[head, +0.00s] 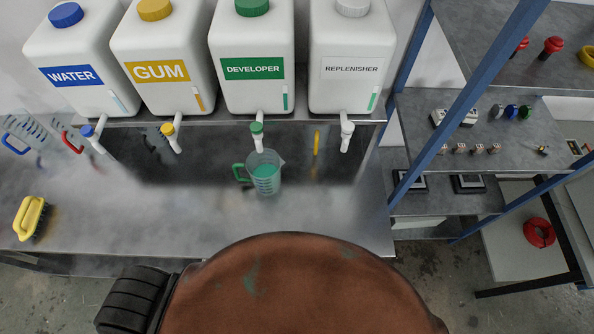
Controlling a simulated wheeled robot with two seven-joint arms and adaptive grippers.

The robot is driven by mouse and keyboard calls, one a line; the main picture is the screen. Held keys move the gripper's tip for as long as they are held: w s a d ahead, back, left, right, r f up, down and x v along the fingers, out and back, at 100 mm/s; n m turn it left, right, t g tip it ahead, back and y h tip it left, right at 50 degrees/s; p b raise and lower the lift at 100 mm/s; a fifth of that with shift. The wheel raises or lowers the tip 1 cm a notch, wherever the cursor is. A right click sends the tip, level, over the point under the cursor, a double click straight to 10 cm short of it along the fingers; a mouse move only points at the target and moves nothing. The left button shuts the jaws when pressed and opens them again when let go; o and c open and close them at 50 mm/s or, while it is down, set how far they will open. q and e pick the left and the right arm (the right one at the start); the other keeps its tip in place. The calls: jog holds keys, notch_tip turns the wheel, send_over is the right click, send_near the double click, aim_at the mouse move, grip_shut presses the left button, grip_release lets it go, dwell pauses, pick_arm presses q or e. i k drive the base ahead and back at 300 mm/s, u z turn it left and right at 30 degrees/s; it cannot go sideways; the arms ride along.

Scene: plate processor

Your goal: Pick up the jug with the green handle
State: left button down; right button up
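The jug with the green handle (265,173) stands upright on the grey metal counter, below the tap (257,136) of the DEVELOPER tank. It is clear with markings on its side, and green liquid shows inside. Its handle (240,172) points left. Neither of my grippers shows in the head view.
WATER (71,77), GUM (160,71), DEVELOPER (253,69) and REPLENISHER (352,69) tanks stand on a shelf above the counter (200,215). Jugs with blue (14,143) and red (72,141) handles are at left. A yellow brush (30,217) lies front left. Blue posts (455,105) stand right.

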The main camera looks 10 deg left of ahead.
aim_at(264, 169)
jog(key=z, duration=1.45)
jog(key=k, duration=2.6)
jog(key=u, duration=1.65)
jog(key=i, duration=0.95)
jog(key=u, duration=0.05)
